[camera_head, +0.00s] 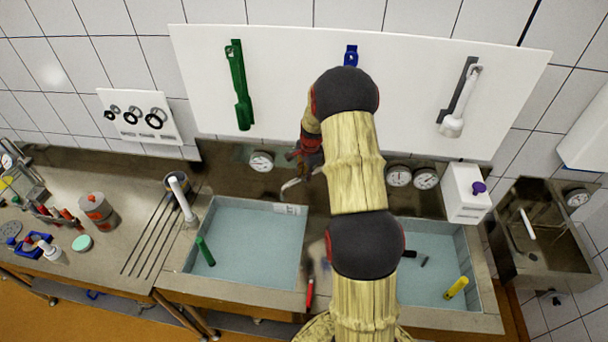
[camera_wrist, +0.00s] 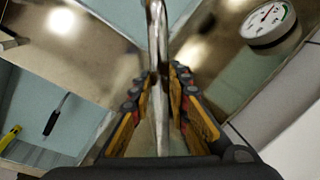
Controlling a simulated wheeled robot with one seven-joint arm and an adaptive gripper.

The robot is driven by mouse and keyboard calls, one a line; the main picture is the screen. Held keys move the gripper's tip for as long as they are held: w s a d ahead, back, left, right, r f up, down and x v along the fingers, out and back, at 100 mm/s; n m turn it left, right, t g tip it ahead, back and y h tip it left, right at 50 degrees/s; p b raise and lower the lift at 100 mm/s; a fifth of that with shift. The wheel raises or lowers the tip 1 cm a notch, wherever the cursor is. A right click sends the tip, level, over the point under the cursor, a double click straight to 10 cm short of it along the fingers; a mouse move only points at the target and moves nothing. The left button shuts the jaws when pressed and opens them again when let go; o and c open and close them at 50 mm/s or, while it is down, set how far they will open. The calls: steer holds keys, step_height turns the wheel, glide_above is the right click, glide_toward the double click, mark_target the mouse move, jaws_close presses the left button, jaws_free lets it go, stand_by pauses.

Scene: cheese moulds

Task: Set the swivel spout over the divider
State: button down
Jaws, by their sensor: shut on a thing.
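The swivel spout (camera_head: 294,183) is a thin, shiny metal tube. In the head view its free end shows at the back rim of the left basin (camera_head: 245,240), left of the divider (camera_head: 316,262). My gripper (camera_head: 309,158) is at the back wall, partly hidden behind my arm. In the wrist view the spout (camera_wrist: 157,40) runs up between the two fingers of my gripper (camera_wrist: 161,90), which are shut on it. The spout's base is hidden by my arm in the head view.
The right basin (camera_head: 475,290) holds a yellow item (camera_head: 456,287) and dark pieces. A green item (camera_head: 205,251) lies in the left basin. A red-handled tool (camera_head: 310,290) lies on the divider. Gauges (camera_head: 261,161) line the back, and a white box (camera_head: 466,193) stands at right.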

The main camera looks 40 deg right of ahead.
steer(key=s+d+n+y+b, duration=0.1)
steer(key=s+d+n+b, duration=0.1)
steer(key=s+n+b, duration=0.2)
steer(key=s+d+n+b, duration=0.2)
steer(key=s+n+b, duration=0.3)
steer(key=s, duration=0.5)
steer(key=shift+s+d+n+g+y, duration=0.3)
steer(key=shift+n+y, duration=0.1)
steer(key=c, duration=1.7)
jaws_free()
steer(key=r, duration=0.4)
steer(key=s+d+r, duration=0.1)
steer(key=r, duration=0.6)
steer(key=shift+s+d+r, duration=0.25)
steer(key=shift+s+r, duration=0.1)
steer(key=shift+r, duration=0.05)
